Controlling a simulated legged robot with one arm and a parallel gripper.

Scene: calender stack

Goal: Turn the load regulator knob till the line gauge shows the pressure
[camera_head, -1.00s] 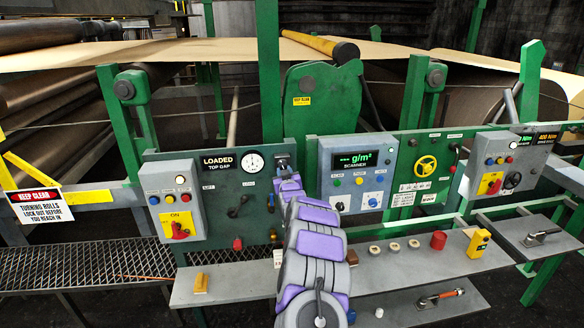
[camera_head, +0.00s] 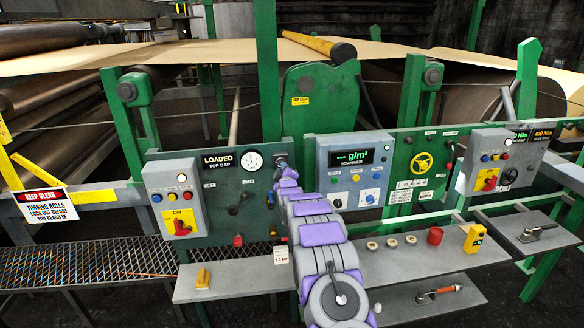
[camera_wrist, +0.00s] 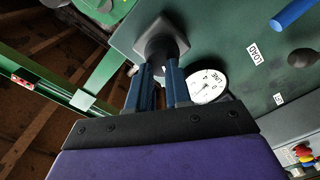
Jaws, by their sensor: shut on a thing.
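The load regulator knob (camera_wrist: 160,46), dark grey with a flared square-looking base, sits on the green panel. My gripper (camera_wrist: 158,72) is shut on it, with the blue fingers on either side. The line gauge (camera_wrist: 207,87), a round white dial marked LINE, is just right of the fingers and partly covered by one. Its needle shows, but the reading is too small to tell. In the head view the gauge (camera_head: 252,161) is at the panel's top, beside the LOADED TOP GAP sign, and my gripper (camera_head: 283,165) is right of it, hiding the knob.
A small white card (camera_head: 281,255) stands below the panel beside my arm; its print is unclear. A blue-handled lever (camera_wrist: 293,14) and a dark round knob (camera_wrist: 302,58) are on the same panel. A grey shelf (camera_head: 235,281) runs below. Rolls and paper web (camera_head: 190,52) lie behind.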

